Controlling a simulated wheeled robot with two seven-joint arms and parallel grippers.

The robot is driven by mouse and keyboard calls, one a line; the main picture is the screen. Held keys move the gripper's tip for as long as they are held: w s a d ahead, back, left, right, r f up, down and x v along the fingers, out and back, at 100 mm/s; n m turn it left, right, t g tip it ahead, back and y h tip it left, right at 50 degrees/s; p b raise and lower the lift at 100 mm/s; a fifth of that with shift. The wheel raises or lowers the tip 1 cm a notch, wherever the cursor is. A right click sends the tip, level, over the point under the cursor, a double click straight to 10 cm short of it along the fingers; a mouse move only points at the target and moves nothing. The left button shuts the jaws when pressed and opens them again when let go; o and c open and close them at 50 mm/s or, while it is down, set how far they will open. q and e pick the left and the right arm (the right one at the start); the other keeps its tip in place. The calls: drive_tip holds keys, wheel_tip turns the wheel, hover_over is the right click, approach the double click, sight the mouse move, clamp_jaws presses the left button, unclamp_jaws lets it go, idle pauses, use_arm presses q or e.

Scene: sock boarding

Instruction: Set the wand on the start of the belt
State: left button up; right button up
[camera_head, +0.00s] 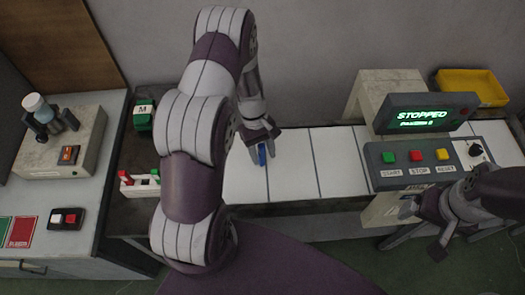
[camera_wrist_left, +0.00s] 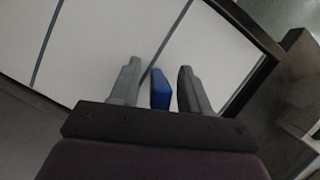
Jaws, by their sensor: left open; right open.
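A small blue piece, probably the wand (camera_head: 262,155), is on the white belt (camera_head: 340,162), near the belt's left part. In the left wrist view the wand (camera_wrist_left: 160,91) lies between the two grey fingers of my left gripper (camera_wrist_left: 158,78), with a gap on each side. My left gripper (camera_head: 263,154) is open and low over the belt. My left arm hides part of the belt's left end. My right gripper (camera_head: 422,232) is open and empty, in front of the belt at the right, below the control panel.
A control panel (camera_head: 418,165) with START, STOP and RESET buttons stands at the belt's right, under a screen (camera_head: 420,115) reading STOPPED. A yellow bin (camera_head: 472,88) is behind. A side table (camera_head: 85,225) at the left holds a boxy device (camera_head: 62,145). The middle belt is clear.

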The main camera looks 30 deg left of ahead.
use_arm(q)
drive_tip(key=shift+w+a+r, duration=0.15)
drive_tip(key=shift+w+r, duration=0.05)
drive_tip(key=shift+r, duration=0.25)
drive_tip(key=b+v, duration=0.1)
drive_tip(key=v, duration=0.6)
drive_tip(key=shift+a+r+b, duration=0.1)
drive_tip(key=shift+r+b, duration=0.15)
drive_tip(key=shift+b, duration=0.05)
drive_tip(key=s+d+r+m+t+y+p, duration=0.2)
drive_tip(key=s+d+r+m+t+y, duration=0.1)
drive_tip(key=s+d+r+m, duration=0.4)
drive_tip(key=s+r+m+t, duration=0.1)
drive_tip(key=s+r+m, duration=0.2)
drive_tip(key=r+m, duration=0.1)
drive_tip(key=shift+s+d+r+y, duration=0.2)
drive_tip(key=shift+d+r+y, duration=0.05)
drive_tip(key=shift+d+y, duration=0.05)
drive_tip(key=shift+w+a, duration=0.1)
drive_tip(key=shift+w, duration=0.05)
